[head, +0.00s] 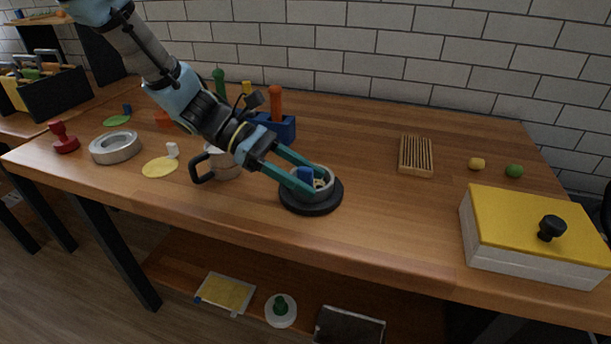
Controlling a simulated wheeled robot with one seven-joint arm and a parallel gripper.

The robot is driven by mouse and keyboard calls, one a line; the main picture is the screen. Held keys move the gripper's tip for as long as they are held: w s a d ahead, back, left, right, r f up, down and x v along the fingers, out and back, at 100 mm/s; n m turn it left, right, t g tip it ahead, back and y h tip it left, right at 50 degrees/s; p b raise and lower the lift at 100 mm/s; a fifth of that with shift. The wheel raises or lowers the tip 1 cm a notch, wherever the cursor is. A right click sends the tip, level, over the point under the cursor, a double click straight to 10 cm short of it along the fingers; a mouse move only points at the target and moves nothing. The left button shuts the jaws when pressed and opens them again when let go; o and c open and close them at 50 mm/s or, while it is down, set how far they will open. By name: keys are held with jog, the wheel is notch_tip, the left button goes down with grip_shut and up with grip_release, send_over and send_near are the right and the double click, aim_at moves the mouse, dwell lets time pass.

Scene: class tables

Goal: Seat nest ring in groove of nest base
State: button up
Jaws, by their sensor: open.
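The nest base is a black round disc (312,208) on the wooden table, near its front edge. A grey ring, which looks like the nest ring (326,194), sits upright on the base, roughly centred. I cannot tell whether it is fully down in the groove. My gripper (314,183) reaches in from the upper left, with its two teal fingers apart at the ring. The fingers hide part of the ring's rim, and I cannot tell whether they touch it. Small blue and pale pieces show inside the ring.
A grey mug (223,164) with a black handle stands left of the base. A silver round dish (115,147) lies farther left. Behind is a blue holder (284,128). A yellow-lidded box (530,230) stands front right, and a slatted wooden block (416,156) back right. Table between is clear.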

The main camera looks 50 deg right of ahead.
jog(key=b+v, duration=0.2)
jog(key=v, duration=0.8)
jog(key=shift+w+r, duration=0.15)
jog(key=shift+w, duration=0.1)
jog(key=shift+a, duration=0.15)
jog(key=w+a+f+t, duration=0.1)
jog(key=w+a, duration=0.1)
jog(key=a, duration=0.1)
jog(key=w+a+f+t, duration=0.1)
jog(key=w+a, duration=0.2)
jog(key=w+a+f+t, duration=0.2)
jog(key=a, duration=0.2)
jog(key=shift+w, duration=0.35)
jog(key=w+a+f+m+t+y, duration=0.1)
jog(key=w+a+t, duration=0.3)
jog(key=a, duration=1.2)
jog(key=w+a+f+m+t+y, duration=0.1)
jog(key=w+a+t, duration=0.4)
jog(key=a, duration=1.1)
jog(key=m+y, duration=0.1)
jog(key=m, duration=0.1)
jog(key=shift+f+m+t+y, duration=0.25)
jog(key=shift+m+t+y, duration=0.15)
